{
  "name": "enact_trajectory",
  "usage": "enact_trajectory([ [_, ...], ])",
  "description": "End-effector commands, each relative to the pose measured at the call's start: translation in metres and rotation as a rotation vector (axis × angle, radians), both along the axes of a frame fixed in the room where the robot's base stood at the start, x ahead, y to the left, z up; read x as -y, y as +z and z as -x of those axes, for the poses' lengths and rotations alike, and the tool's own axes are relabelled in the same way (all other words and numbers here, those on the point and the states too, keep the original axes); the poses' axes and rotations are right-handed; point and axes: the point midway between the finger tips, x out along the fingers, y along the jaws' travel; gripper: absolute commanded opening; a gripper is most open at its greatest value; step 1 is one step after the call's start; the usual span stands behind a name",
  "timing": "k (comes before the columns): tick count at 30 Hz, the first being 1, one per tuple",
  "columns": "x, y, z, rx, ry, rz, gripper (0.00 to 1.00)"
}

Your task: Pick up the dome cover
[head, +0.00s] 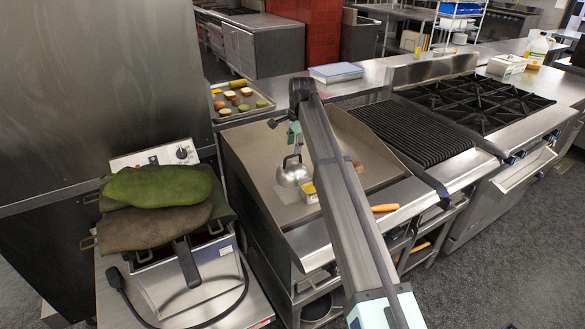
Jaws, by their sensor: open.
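The dome cover (290,176) is a shiny silver dome with a loop handle on top. It sits on the flat griddle (262,158), left of my arm. My gripper (296,149) hangs from the far end of my arm, just above the dome's handle. It is open and small in the view. I cannot tell whether its fingers touch the handle or stand around it. My arm hides part of the griddle to the right of the dome.
An orange handle (385,208) lies at the griddle's front edge. A tray of food pieces (238,99) is behind. A grill (425,130) is right. Green and brown cloth-like items (158,187) cover the fryer at left.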

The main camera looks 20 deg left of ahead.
Motion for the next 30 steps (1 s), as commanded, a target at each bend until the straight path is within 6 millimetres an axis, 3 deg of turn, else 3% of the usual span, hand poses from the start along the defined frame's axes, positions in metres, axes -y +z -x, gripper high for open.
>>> enact_trajectory([
  [11, -0.004, -0.021, -0.003, 0.000, 0.001, 0.001, 0.41],
  [21, -0.011, -0.061, -0.008, 0.000, 0.001, 0.001, 0.41],
  [28, -0.011, -0.064, -0.008, 0.001, 0.001, -0.001, 0.41],
  [29, -0.011, -0.064, -0.008, 0.001, 0.001, -0.001, 0.34],
  [30, -0.011, -0.064, -0.008, 0.000, 0.001, 0.000, 0.20],
])
